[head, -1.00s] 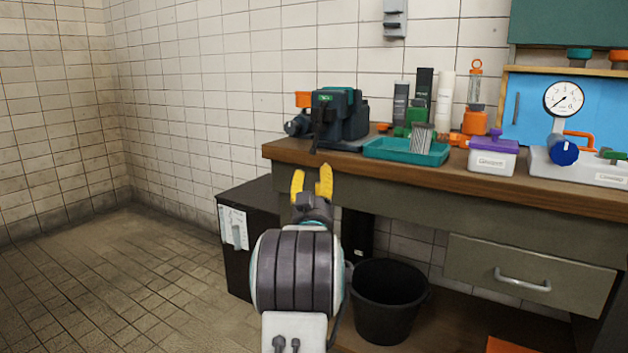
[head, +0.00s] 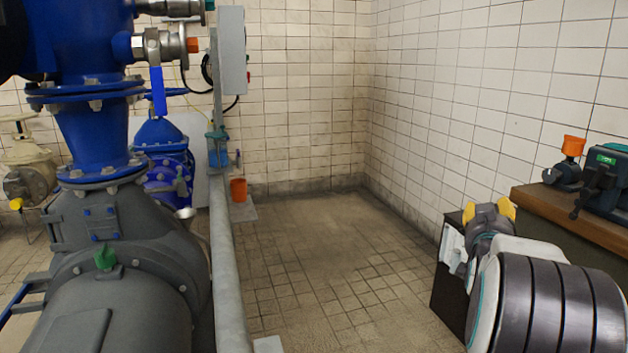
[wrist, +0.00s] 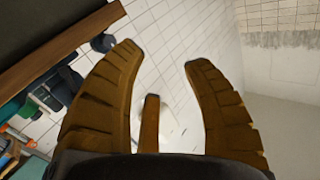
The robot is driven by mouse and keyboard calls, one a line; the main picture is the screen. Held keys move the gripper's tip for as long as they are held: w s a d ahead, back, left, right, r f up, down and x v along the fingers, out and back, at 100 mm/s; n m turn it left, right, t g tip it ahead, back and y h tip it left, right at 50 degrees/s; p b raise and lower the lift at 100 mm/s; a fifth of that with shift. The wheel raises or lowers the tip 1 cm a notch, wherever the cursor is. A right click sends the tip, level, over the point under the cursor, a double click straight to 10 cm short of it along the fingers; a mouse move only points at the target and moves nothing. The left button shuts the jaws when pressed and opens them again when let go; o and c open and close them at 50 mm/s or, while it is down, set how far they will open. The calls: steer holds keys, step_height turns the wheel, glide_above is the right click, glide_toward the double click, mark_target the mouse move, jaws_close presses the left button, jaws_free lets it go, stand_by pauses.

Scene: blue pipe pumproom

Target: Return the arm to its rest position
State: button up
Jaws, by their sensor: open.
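My gripper (head: 488,212) shows at the lower right of the head view, its yellow fingertips apart beyond my dark, rounded arm link. It is in front of the dark cabinet and left of the workbench end.
The wooden workbench (head: 560,220) with a dark green machine (head: 603,180) is at the right. A dark cabinet (head: 447,280) stands below. Large blue and grey pipework (head: 110,250) and a grey rail (head: 226,270) fill the left. The tiled floor (head: 320,260) between is clear.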

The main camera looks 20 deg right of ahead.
steer(key=s+a+r+n+g+y+p, duration=0.1)
steer(key=a+r+n+y+p, duration=0.3)
steer(key=a+p, duration=0.65)
steer(key=a+r+n+g+y+p, duration=0.2)
steer(key=a+r+y+p, duration=0.25)
steer(key=a, duration=1.05)
steer(key=s+a+r+n+g+y+p, duration=0.2)
steer(key=s+a+g+p, duration=0.1)
steer(key=s+a+p, duration=0.4)
steer(key=s+a+r+n+g+y+p, duration=0.2)
steer(key=s+a+p, duration=0.5)
steer(key=s, duration=0.4)
steer(key=shift+s+a+n+g+y, duration=0.15)
steer(key=shift+a+n+g+y, duration=0.3)
steer(key=shift+n, duration=0.25)
